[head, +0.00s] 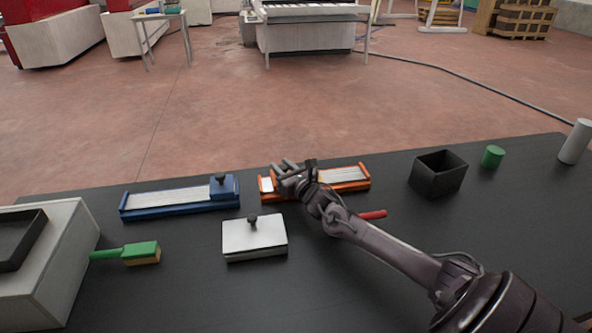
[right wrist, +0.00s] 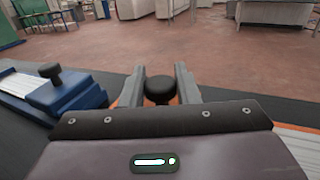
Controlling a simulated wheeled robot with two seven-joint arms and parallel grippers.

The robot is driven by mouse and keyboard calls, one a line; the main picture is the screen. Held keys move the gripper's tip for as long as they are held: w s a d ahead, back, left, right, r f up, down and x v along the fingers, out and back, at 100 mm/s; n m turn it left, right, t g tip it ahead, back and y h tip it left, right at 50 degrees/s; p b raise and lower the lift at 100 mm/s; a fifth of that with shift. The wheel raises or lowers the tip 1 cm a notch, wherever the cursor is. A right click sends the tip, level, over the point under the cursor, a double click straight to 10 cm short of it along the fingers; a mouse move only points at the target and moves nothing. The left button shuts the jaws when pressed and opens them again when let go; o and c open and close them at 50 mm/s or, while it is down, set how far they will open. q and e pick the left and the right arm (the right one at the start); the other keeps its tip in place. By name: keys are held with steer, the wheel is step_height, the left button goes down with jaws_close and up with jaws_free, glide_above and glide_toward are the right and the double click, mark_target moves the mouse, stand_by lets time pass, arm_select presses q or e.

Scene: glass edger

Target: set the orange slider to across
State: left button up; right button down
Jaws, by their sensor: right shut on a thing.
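The orange slider (head: 355,184) lies on the dark table, its long track running left to right with pale rails. My right gripper (head: 294,168) is over its left-middle part and hides the sliding block there. A short pale stretch of track shows left of the gripper and a longer railed stretch shows to its right. In the right wrist view my right gripper (right wrist: 160,80) is shut on the slider's black knob (right wrist: 159,91), one finger on each side. The slider's orange edge (right wrist: 117,101) shows beside the left finger. My left gripper is not in view.
A blue slider (head: 160,203) with its knobbed block at the right end lies left. A white knobbed block (head: 254,239) is in front. A green brush (head: 140,252), black box (head: 438,173), green cylinder (head: 492,156) and white cylinder (head: 575,142) stand around. My arm partly hides a red-handled thing (head: 373,214).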

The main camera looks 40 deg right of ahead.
mark_target(273, 177)
steer(key=shift+w+a, duration=0.3)
steer(key=shift+a, duration=0.25)
steer(key=shift+w+a, duration=0.25)
steer(key=shift+a, duration=0.3)
steer(key=shift+w+a, duration=0.1)
steer(key=shift+a, duration=0.15)
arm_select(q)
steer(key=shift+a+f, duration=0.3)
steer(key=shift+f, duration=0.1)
arm_select(e)
steer(key=c, duration=1.5)
jaws_free()
steer(key=o, duration=0.4)
steer(key=shift+w+a, duration=0.1)
steer(key=shift+a, duration=0.05)
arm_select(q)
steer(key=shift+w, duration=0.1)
